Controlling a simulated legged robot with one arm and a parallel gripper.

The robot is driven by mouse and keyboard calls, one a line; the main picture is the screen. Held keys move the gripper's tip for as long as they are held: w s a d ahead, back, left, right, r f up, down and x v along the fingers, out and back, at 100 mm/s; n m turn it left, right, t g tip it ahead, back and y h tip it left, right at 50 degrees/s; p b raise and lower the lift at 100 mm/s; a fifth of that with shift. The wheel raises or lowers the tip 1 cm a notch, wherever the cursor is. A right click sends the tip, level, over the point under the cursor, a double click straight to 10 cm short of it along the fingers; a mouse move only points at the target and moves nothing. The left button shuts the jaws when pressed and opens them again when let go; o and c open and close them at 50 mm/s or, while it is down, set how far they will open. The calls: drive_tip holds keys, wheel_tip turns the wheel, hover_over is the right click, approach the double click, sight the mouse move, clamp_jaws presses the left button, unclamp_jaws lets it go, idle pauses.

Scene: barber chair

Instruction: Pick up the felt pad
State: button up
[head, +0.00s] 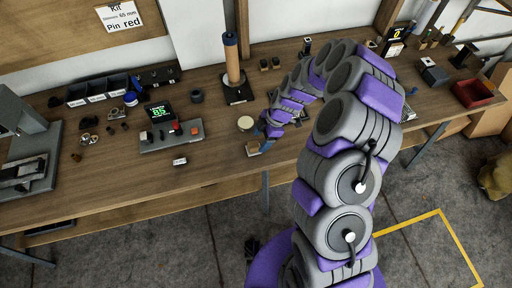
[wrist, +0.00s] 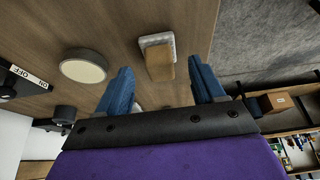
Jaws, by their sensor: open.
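A small tan block on a pale, whitish base lies on the wooden bench in the wrist view; it looks like the felt pad (wrist: 160,62), though I cannot be sure. In the head view the pad (head: 254,149) is near the bench's front edge, partly hidden by my gripper (head: 268,133). My gripper (wrist: 160,75) is open with its blue fingers apart. In the wrist view the pad appears between the fingertips, beyond them. I cannot tell whether the fingers touch it.
A round grey-rimmed disc with a cream face (wrist: 83,68) sits to the left on the bench. A grey fixture (head: 172,135) and a post on a black base (head: 232,68) stand nearby. Bins (head: 100,90) line the back. The bench's front strip is mostly clear.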

sight(253, 144)
drive_tip(key=x, duration=0.3)
drive_tip(key=shift+s, duration=0.15)
drive_tip(key=shift+a+f, duration=0.15)
drive_tip(key=shift+a, duration=0.45)
drive_tip(key=shift+a+f, duration=0.15)
drive_tip(key=shift+a, duration=0.85)
drive_tip(key=shift+c, duration=0.5)
drive_tip(key=d, duration=0.2)
drive_tip(key=shift+d+r, duration=0.15)
drive_tip(key=shift+d, duration=0.25)
drive_tip(key=c, duration=0.6)
drive_tip(key=shift+c, duration=0.6)
drive_tip(key=shift+a, duration=0.35)
drive_tip(key=shift+c, duration=0.9)
drive_tip(key=shift+s+a, duration=0.1)
drive_tip(key=shift+a, duration=0.7)
drive_tip(key=shift+c, duration=0.3)
drive_tip(key=shift+d, duration=0.3)
drive_tip(key=v, duration=0.4)
drive_tip(key=shift+s, duration=0.35)
drive_tip(key=s, duration=0.1)
drive_tip(key=s+d, duration=0.1)
drive_tip(key=s+d+p, duration=0.1)
drive_tip(key=s, duration=0.1)
drive_tip(key=shift+r, duration=0.15)
drive_tip(key=s+d+p, duration=0.1)
drive_tip(key=s+d, duration=0.6)
drive_tip(key=shift+s+r, duration=0.25)
drive_tip(key=shift+r, duration=0.15)
